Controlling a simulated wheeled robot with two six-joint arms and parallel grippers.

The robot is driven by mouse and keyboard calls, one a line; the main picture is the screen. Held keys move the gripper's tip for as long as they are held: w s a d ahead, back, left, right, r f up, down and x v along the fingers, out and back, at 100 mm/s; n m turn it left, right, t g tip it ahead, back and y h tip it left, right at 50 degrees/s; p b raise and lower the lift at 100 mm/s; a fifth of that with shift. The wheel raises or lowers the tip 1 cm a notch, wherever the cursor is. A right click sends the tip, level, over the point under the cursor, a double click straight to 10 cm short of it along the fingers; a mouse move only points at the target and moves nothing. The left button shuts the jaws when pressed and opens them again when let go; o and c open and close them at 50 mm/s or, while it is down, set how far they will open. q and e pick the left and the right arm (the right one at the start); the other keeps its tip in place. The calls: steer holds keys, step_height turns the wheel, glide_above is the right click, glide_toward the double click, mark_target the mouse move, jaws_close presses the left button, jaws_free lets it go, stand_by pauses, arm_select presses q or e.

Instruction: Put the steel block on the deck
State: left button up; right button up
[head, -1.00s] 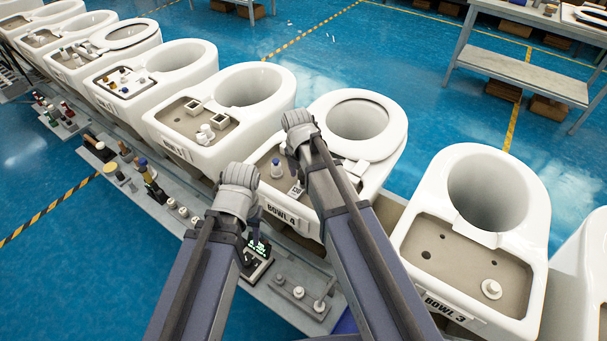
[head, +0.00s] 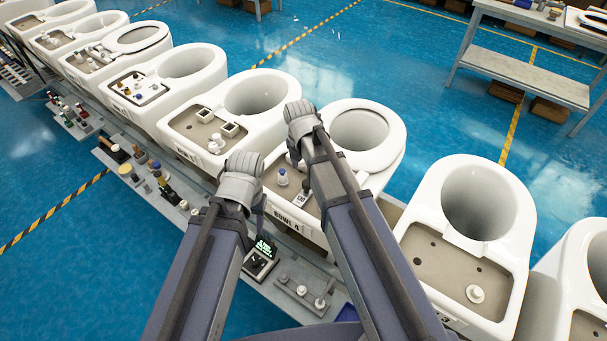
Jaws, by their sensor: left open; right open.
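My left gripper (head: 257,200) is open at the deck's front left edge, over the side of BOWL 4. The fingertips of both are partly hidden by the hands.
BOWL 3 (head: 515,285) is to the right, and several more toilets run back to the left. A grey ledge (head: 245,285) along their front carries small parts and a lit green display (head: 263,248). A workbench (head: 530,75) stands at the back right.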

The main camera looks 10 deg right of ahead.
steer(key=s+a+m, duration=0.2)
steer(key=s+m, duration=0.6)
steer(key=m, duration=0.3)
steer(key=s+a+m+g, duration=0.1)
steer(key=s+a+m, duration=0.2)
steer(key=s+m, duration=0.5)
steer(key=m, duration=0.4)
steer(key=shift+s+m, duration=0.3)
